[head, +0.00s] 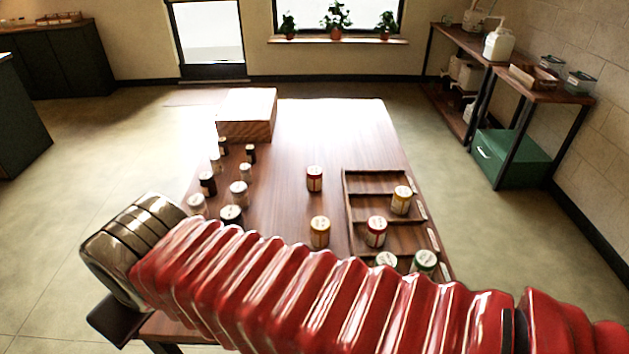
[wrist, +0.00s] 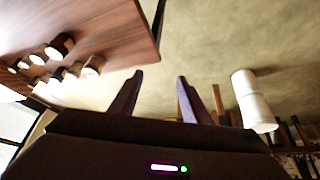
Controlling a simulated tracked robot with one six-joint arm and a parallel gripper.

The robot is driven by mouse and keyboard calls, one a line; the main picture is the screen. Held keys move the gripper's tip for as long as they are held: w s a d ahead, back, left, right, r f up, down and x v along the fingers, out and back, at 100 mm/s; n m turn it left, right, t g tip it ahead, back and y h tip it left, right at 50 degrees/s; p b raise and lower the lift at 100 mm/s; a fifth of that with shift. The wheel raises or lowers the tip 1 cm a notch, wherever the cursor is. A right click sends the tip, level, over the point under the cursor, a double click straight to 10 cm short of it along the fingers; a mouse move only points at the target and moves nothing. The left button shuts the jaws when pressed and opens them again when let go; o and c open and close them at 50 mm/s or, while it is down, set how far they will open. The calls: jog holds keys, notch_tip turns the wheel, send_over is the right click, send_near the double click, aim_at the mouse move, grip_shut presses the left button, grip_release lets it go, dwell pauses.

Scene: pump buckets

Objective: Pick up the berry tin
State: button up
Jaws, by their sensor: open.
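A red tin (head: 314,178) and a yellow tin (head: 320,231) stand on the bare table top. A second red tin (head: 376,231), another yellow tin (head: 401,200) and green tins (head: 424,262) are in or at the divided wooden tray (head: 347,205). The labels are too small to read, so I cannot tell which is the berry tin. My gripper (wrist: 160,82) is open and empty in the wrist view, its fingers apart beyond the table's edge, over floor. My red arm crosses the front of the head view and hides the near table.
Several dark and white-lidded jars (head: 239,190) crowd the table's left side, also seen in the wrist view (wrist: 60,46). A wooden box (head: 245,127) stands behind them. The table's back middle is clear. Shelves with a white jug (head: 498,43) and a green chest (head: 512,158) stand right.

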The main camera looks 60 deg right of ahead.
jog(key=o, duration=0.5)
jog(key=w+d+f+g+h, duration=0.1)
jog(key=d, duration=0.4)
jog(key=w+d+f+n+g+h, duration=0.1)
jog(key=d+h, duration=0.1)
jog(key=d, duration=0.4)
jog(key=w+d+f+n+g+h, duration=0.1)
jog(key=d+h, duration=0.1)
jog(key=d, duration=0.3)
jog(key=shift+w+d, duration=0.15)
jog(key=shift+d, duration=0.1)
jog(key=w+d+f+n+g+h, duration=0.1)
jog(key=d+f+n+g+h, duration=0.15)
jog(key=d, duration=0.85)
jog(key=w+d+f+n+g+h, duration=0.1)
jog(key=d+n+h, duration=0.2)
jog(key=d, duration=0.7)
jog(key=n+h, duration=0.3)
jog(key=n, duration=0.7)
send_near(311, 182)
jog(key=shift+s+a+r+m, duration=0.25)
jog(key=shift+a+r, duration=0.15)
jog(key=shift+r, duration=0.25)
jog(key=shift+d+f, duration=0.25)
jog(key=shift+f, duration=0.05)
